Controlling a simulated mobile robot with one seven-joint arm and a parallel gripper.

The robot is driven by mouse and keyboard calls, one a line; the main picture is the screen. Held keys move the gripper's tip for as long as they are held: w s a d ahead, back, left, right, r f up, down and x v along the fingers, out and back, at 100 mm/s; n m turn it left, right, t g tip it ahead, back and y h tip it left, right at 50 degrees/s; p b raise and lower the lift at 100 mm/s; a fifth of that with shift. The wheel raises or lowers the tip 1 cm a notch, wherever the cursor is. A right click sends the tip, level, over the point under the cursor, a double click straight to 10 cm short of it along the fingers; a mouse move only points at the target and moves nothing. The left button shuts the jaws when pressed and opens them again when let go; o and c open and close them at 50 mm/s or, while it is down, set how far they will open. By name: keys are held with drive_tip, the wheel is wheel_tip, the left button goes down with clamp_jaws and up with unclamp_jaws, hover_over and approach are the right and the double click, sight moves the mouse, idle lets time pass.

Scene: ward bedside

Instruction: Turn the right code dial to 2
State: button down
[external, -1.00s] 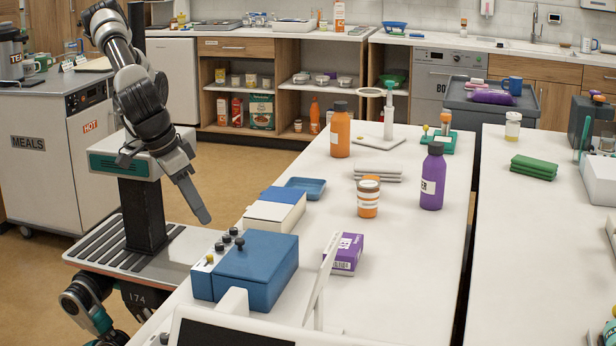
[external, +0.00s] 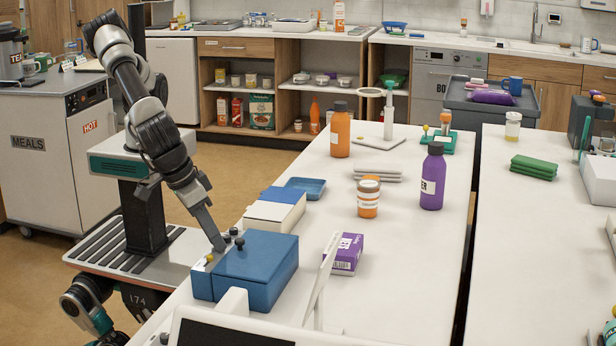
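A blue box (external: 256,266) stands at the near left edge of the white table. Small black dials stick up along its left side; one dial (external: 239,242) and another beyond it (external: 234,232) show clear of my fingers. A small yellow part (external: 209,258) sits near its front left corner. My gripper (external: 219,246) points down at this row of dials, its tips over or against the dials nearer the yellow part. The fingers look close together, but I cannot see whether they hold a dial. The dial markings are too small to read.
A white box with a blue top (external: 272,212) and a blue tray (external: 306,187) stand behind the blue box. A purple carton (external: 347,254) and a tilted white panel (external: 322,280) are to its right. Bottles stand farther back.

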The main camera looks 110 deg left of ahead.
drive_tip(key=shift+m, duration=0.3)
drive_tip(key=m, duration=0.1)
drive_tip(key=m+h+b, duration=0.1)
drive_tip(key=m, duration=0.1)
drive_tip(key=m+t+h+b, duration=0.1)
drive_tip(key=m, duration=0.1)
drive_tip(key=shift+s+a, duration=0.2)
drive_tip(key=shift+a, duration=0.05)
drive_tip(key=m, duration=0.2)
drive_tip(key=m+h+b, duration=0.1)
drive_tip(key=m, duration=0.1)
drive_tip(key=m+h+b, duration=0.1)
drive_tip(key=m, duration=0.1)
drive_tip(key=shift+a, duration=0.25)
idle(0.3)
drive_tip(key=c, duration=2)
unclamp_jaws()
drive_tip(key=v, duration=0.5)
drive_tip(key=p+v, duration=0.1)
drive_tip(key=v, duration=0.5)
drive_tip(key=p+v, duration=0.1)
drive_tip(key=v, duration=0.5)
drive_tip(key=shift+s+a+r, duration=0.15)
drive_tip(key=shift+a+r, duration=0.05)
drive_tip(key=shift+a, duration=0.1)
